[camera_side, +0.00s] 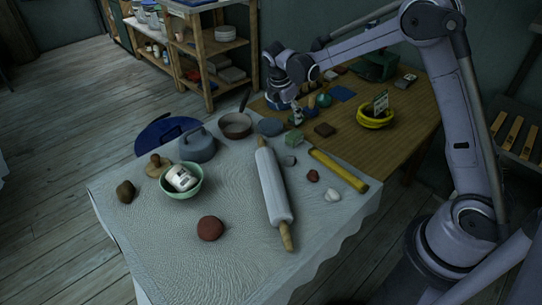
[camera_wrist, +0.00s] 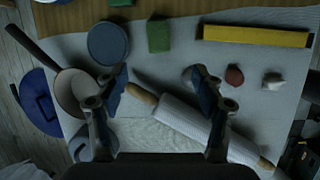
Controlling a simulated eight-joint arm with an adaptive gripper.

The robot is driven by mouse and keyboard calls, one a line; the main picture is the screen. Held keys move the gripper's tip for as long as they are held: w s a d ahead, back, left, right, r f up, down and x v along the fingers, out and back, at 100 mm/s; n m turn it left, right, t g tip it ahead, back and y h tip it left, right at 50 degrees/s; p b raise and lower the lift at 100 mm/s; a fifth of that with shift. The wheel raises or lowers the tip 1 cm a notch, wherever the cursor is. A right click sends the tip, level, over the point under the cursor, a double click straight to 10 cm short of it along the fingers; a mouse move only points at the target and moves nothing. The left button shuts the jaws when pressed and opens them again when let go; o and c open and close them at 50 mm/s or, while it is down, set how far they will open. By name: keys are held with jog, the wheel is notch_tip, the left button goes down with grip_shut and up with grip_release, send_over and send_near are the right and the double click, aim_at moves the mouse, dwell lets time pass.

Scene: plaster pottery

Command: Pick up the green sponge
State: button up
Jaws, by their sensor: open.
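The green sponge (camera_side: 294,138) is a small block near the back edge of the cloth-covered table in the side view. In the wrist view the sponge (camera_wrist: 158,36) lies ahead of my gripper, centred between the fingers' lines. My gripper (camera_side: 289,108) hangs near the back of the cloth, close to the sponge in the side view. In the wrist view my gripper (camera_wrist: 158,76) has its two fingers spread wide, with nothing between them but the view of the cloth and the rolling pin's handle. The sponge is apart from the fingers there.
A blue-grey disc (camera_wrist: 108,43) lies left of the sponge, with a pan (camera_wrist: 75,92) beyond it. A yellow bar (camera_wrist: 255,36) lies to the right. The rolling pin (camera_side: 274,190) lies in front.

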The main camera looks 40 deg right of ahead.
aim_at(294, 134)
jog(key=shift+n+g+h, duration=0.3)
jog(key=shift+n, duration=0.5)
jog(key=x, duration=0.9)
jog(key=w+x, duration=0.1)
jog(key=x, duration=0.4)
jog(key=shift+f, duration=0.3)
jog(key=c, duration=0.9)
